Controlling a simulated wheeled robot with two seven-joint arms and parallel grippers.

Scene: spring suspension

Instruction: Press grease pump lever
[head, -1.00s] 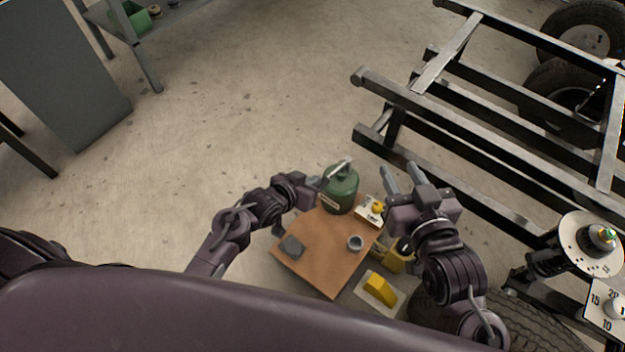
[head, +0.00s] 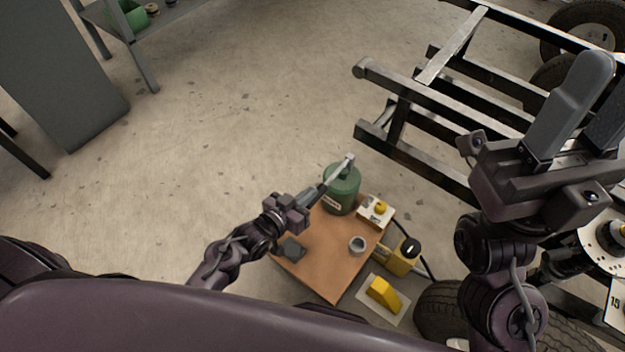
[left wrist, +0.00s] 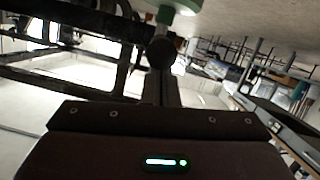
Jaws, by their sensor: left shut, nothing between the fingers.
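The grease pump is a green canister (head: 341,192) at the back corner of a small brown table. Its grey lever (head: 341,168) slants over the top. My left gripper (head: 318,191) is shut and empty at the canister's left side, close to the lever's lower end. I cannot tell whether it touches the lever. In the left wrist view, the shut fingers (left wrist: 161,88) point at a dark round knob (left wrist: 162,52), with a green part of the pump (left wrist: 178,5) beyond. My right gripper (head: 597,92) is raised at the right, its fingers apart and empty.
The brown table (head: 325,262) holds a grey cup (head: 357,244), a dark block (head: 291,248) and a white box with a yellow button (head: 375,211). A yellow block (head: 383,292) lies beside it. A black frame (head: 430,105) stands at the back right.

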